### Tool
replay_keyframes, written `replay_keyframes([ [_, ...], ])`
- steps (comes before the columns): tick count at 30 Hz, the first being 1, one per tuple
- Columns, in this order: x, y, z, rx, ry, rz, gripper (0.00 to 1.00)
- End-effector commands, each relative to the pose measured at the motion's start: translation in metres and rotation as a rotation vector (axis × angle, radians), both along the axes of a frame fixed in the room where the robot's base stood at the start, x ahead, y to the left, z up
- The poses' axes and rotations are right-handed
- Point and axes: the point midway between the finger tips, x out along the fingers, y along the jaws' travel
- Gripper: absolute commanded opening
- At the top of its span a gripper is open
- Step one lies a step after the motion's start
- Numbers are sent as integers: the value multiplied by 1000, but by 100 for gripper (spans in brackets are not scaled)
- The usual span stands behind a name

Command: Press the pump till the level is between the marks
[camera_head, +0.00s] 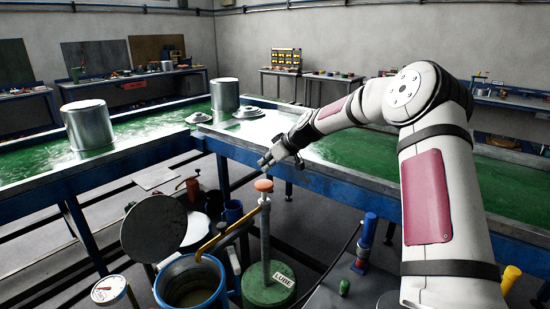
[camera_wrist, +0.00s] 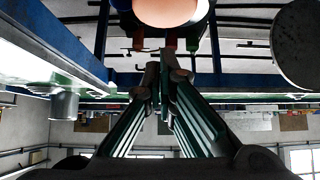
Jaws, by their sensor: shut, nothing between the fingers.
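The pump has an orange knob (camera_head: 264,185) on top of a grey column rising from a green base (camera_head: 268,288) labelled LUBE. Its yellow spout (camera_head: 222,236) reaches left to a blue bucket (camera_head: 190,258). Murky liquid (camera_head: 195,292) shows low inside the bucket; I cannot make out level marks. My gripper (camera_head: 265,162) is shut and empty, just above the knob and seemingly apart from it. In the wrist view the knob (camera_wrist: 168,10) is at the top edge, beyond the shut fingertips (camera_wrist: 161,72).
A dial gauge (camera_head: 108,289) stands left of the bucket. A round dark lid (camera_head: 154,228) is tilted behind it. A blue upright cylinder (camera_head: 367,236) stands right of the pump. A blue-edged green bench (camera_head: 310,180) runs behind, with metal pots (camera_head: 88,126) on it.

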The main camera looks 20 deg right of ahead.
Motion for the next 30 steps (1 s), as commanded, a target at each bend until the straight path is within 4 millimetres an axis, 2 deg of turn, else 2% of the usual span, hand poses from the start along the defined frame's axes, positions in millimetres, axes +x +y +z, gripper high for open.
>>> replay_keyframes([
  [3, -1, 0, -18, 3, 3, -2, 0],
  [9, 0, 0, -36, 1, 1, -1, 0],
  [23, 0, 0, -42, 1, 0, -1, 0],
  [26, 0, 0, -52, 2, 2, 0, 0],
  [30, 0, 0, -78, 2, 3, -1, 0],
])
